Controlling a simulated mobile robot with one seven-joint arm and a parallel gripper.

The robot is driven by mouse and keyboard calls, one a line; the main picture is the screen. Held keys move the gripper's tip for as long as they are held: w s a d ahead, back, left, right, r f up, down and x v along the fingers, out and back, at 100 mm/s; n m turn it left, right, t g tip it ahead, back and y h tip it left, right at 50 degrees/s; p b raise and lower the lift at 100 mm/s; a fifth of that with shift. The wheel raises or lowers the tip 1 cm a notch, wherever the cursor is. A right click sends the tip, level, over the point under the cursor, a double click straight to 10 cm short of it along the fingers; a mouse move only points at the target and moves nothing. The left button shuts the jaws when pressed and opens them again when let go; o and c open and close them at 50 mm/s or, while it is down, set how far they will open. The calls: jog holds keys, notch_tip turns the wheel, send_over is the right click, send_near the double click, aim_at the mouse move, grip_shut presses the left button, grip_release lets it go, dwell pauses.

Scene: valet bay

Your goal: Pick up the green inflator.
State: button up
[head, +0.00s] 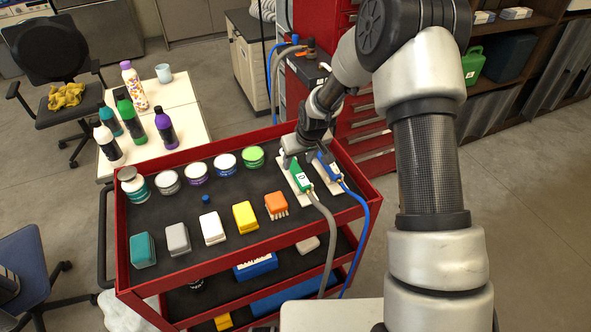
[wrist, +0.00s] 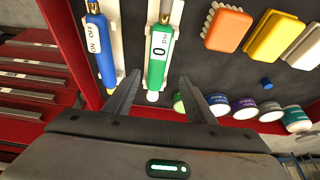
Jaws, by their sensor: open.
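The green inflator (head: 301,178) is a slim green and white tool lying on a white holder on the top tray of the red cart, with a grey hose at its near end. In the wrist view, the green inflator (wrist: 158,58) shows a display reading 0. My gripper (wrist: 160,80) is open and empty. Its fingers appear on either side of the inflator's far end in the wrist view; I cannot tell the height gap. In the head view my gripper (head: 305,157) is over the holders' far end and hides part of them.
A blue inflator (head: 329,168) lies close to the right of the green one, and also shows in the wrist view (wrist: 102,50). An orange brush (head: 275,203), several other blocks and round tins stand on the red cart (head: 365,185). A blue cap (head: 206,198) lies mid-tray.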

aim_at(296, 168)
jog(key=x, duration=0.7)
jog(key=shift+w+d+f+p, duration=0.2)
jog(key=shift+w+p, duration=0.2)
jog(key=shift+w, duration=0.1)
jog(key=c, duration=1.1)
notch_tip(296, 168, up, 10)
jog(key=shift+r+b, duration=0.1)
jog(key=shift+b, duration=0.25)
